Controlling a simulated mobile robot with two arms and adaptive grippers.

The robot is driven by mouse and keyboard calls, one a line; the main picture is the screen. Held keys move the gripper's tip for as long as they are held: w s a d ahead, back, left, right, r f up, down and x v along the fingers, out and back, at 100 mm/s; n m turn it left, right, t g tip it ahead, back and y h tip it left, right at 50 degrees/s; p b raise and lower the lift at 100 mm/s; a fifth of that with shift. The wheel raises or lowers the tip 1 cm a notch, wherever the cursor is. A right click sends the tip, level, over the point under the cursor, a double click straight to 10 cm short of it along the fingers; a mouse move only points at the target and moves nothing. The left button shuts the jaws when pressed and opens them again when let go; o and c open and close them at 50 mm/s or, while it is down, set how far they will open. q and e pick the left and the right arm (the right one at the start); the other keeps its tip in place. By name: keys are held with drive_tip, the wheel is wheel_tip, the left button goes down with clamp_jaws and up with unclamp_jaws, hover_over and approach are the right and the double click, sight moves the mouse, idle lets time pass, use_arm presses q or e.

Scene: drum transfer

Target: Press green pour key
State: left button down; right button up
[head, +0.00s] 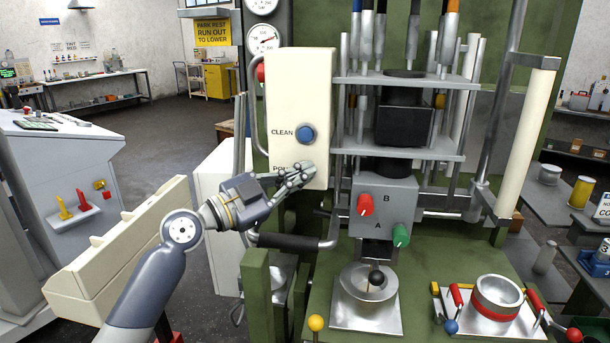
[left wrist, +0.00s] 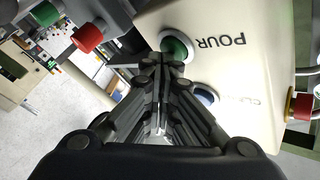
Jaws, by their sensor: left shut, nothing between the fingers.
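The cream control box (head: 298,90) stands upright on the machine in the head view. Its blue button (head: 305,134) sits beside the CLEAN label. Lower down, my left gripper (head: 308,170) is at the POUR label and hides the button there. In the left wrist view the green pour key (left wrist: 177,46) shows beside the POUR lettering, just beyond the fingertips of my left gripper (left wrist: 162,68). The gripper is shut and empty. I cannot tell whether it touches the key. The blue button (left wrist: 206,95) is partly hidden by the fingers. My right gripper is not in view.
A red knob (head: 365,204) and a green knob (head: 401,235) stick out of the grey block to the right. A dark horizontal handle (head: 290,241) lies below my gripper. A round pan with a black ball knob (head: 376,278) stands lower right.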

use_arm(q)
drive_tip(key=shift+w, duration=0.15)
idle(0.7)
drive_tip(key=shift+s+a+b, duration=0.1)
drive_tip(key=shift+s+b, duration=0.2)
drive_tip(key=shift+s, duration=0.5)
drive_tip(key=s, duration=0.2)
drive_tip(key=s+a, duration=0.1)
drive_tip(key=s, duration=0.2)
drive_tip(key=shift+p, duration=0.35)
